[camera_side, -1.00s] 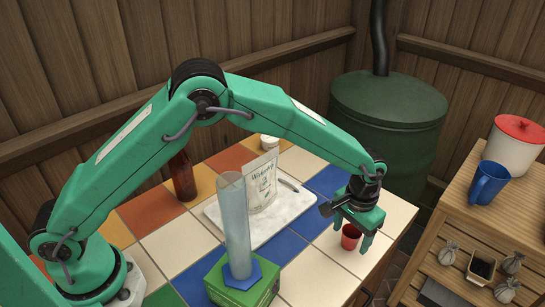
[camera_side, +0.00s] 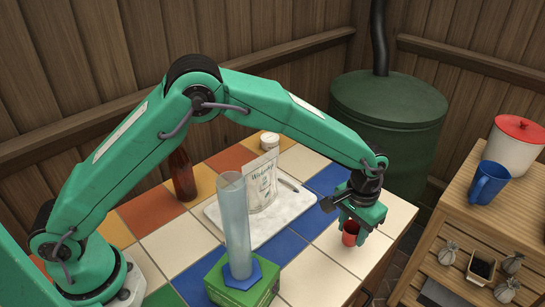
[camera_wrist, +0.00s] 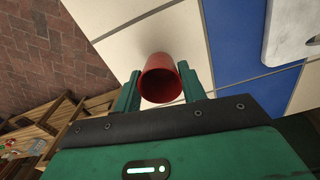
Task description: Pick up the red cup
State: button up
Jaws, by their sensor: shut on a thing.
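The small red cup (camera_side: 350,234) is at the right end of the tiled table, between the fingers of my gripper (camera_side: 354,234). In the wrist view the red cup (camera_wrist: 160,79) sits between the two green fingers of my gripper (camera_wrist: 160,88), which press on its left and right sides. Its open mouth faces the wrist camera and it looks empty. The cup looks upright. I cannot tell whether its base touches the tiles.
A white board (camera_side: 285,218) with a pouch (camera_side: 262,182) lies left of my gripper. A clear cylinder (camera_side: 235,225) stands on a green box (camera_side: 262,292). A brown bottle (camera_side: 183,175) is farther back. A wooden shelf with a blue mug (camera_side: 489,183) stands at right.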

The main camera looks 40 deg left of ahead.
notch_tip(320, 180, up, 2)
jog(key=shift+r, duration=0.25)
jog(key=s+d+r, duration=0.5)
jog(key=s+r, duration=0.2)
jog(key=s, duration=0.3)
jog(key=shift+s+d, duration=0.15)
jog(key=shift+d, duration=0.15)
